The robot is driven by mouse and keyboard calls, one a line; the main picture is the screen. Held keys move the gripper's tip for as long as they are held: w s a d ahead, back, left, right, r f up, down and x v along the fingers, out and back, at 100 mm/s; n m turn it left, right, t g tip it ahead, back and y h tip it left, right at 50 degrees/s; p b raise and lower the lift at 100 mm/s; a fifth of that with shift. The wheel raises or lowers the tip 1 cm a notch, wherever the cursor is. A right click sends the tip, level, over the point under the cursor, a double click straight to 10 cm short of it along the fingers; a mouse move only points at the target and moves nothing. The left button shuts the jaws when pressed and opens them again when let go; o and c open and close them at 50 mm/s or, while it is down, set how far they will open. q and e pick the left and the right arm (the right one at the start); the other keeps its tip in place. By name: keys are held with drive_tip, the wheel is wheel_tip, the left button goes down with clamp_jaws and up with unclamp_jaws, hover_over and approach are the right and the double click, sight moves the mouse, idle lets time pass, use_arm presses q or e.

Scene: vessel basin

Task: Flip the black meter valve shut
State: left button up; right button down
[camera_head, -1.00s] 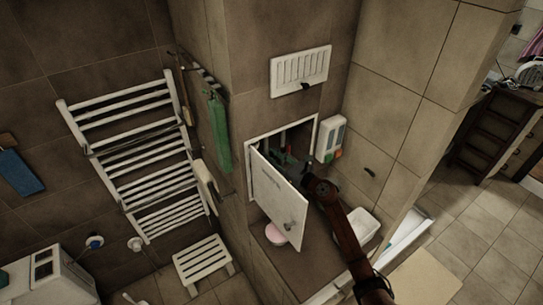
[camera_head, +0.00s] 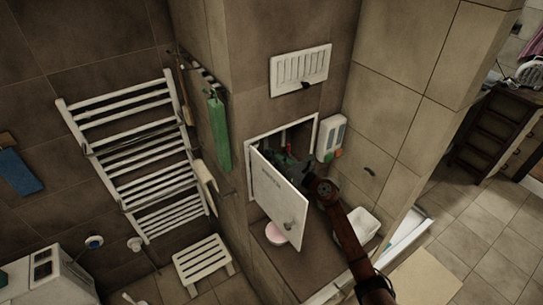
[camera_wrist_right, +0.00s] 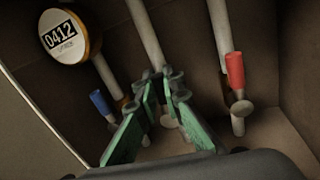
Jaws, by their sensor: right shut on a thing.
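An open wall cabinet (camera_head: 317,128) holds the pipes and valves. My right gripper (camera_head: 288,163) reaches into it past the half-open white door (camera_head: 275,187). In the right wrist view the green fingers of the right gripper (camera_wrist_right: 163,80) are shut around the middle pipe's valve area. The black meter valve is mostly hidden between the dark fingertips; its handle angle cannot be told. A round meter (camera_wrist_right: 70,36) reading 0412 is at the upper left. A blue handle (camera_wrist_right: 102,103) is on the left pipe and a red handle (camera_wrist_right: 235,70) on the right pipe. My left gripper is not in view.
A dispenser (camera_head: 332,138) hangs right of the opening, and a white vent (camera_head: 300,70) is above it. A pink-topped round thing (camera_head: 276,233) and a white basin (camera_head: 362,225) stand on the ledge below. The door is close beside my arm.

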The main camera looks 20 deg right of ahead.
drive_tip(key=shift+w+d+f+m+t+h+b, duration=0.1)
drive_tip(key=shift+d+f+m+t+h+b, duration=0.5)
drive_tip(key=shift+m, duration=2.6)
drive_tip(key=shift+w+d+f+m+t+h+b, duration=0.1)
drive_tip(key=shift+d+f+m+t+h, duration=0.6)
drive_tip(key=shift+m, duration=2.5)
drive_tip(key=shift+w+d+f+m+t+h+b, duration=0.1)
drive_tip(key=shift+d+f+m+h+b, duration=0.6)
drive_tip(key=shift+m, duration=2.5)
drive_tip(key=shift+d+f+y+p, duration=0.15)
drive_tip(key=shift+f+y+p, duration=0.25)
drive_tip(key=shift+f, duration=0.1)
drive_tip(key=c, duration=2.1)
unclamp_jaws()
drive_tip(key=v, duration=1.2)
